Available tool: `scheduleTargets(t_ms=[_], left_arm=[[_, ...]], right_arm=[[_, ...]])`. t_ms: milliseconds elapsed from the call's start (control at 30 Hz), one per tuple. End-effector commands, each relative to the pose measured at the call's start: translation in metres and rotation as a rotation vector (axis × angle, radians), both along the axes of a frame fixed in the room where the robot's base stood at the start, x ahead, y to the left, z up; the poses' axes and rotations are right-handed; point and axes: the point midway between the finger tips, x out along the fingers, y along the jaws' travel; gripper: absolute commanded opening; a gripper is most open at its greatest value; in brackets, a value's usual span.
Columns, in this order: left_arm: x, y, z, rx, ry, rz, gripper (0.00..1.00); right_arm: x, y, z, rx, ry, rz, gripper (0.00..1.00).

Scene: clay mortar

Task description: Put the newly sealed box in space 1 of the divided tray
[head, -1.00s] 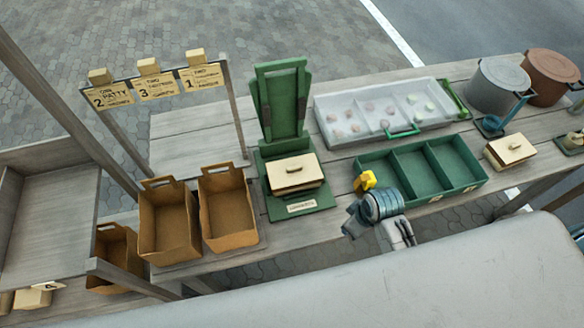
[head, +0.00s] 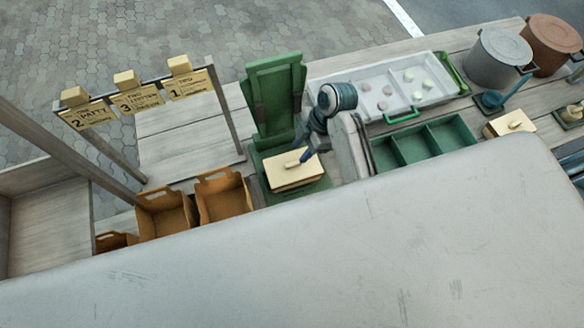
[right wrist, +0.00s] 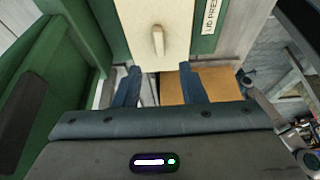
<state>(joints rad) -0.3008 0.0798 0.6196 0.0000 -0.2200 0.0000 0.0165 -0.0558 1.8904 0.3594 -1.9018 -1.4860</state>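The sealed box (head: 294,174) is cream-coloured, with a small handle on its lid. It sits on the green press (head: 275,100), whose hinged plate stands raised behind it. My right gripper (head: 305,156) is over the right part of the box. In the right wrist view the two fingers (right wrist: 158,70) are apart and empty, just short of the lid handle (right wrist: 158,42). The green divided tray (head: 378,155) has three empty-looking compartments. My arm and a pale surface hide its left and front parts, and no space numbers can be read. My left gripper is not in view.
Brown paper bags (head: 222,197) stand left of the press, under a rack with order cards (head: 190,84). A clear-lidded case (head: 430,75) lies behind the tray. Another cream box (head: 508,124) stands right of the tray. Pots (head: 497,60) stand at the far right.

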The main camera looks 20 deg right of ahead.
Motion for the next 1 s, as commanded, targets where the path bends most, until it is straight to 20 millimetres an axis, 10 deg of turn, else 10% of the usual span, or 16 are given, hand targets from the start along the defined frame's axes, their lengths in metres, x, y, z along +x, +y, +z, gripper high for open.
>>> scheduleTargets(t_ms=[833,1000], left_arm=[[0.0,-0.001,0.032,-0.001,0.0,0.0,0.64],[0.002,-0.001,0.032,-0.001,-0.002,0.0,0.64]], right_arm=[[-0.004,0.019,-0.062,-0.002,-0.002,-0.003,0.37],[-0.004,0.019,-0.062,-0.003,-0.002,-0.003,0.06]])
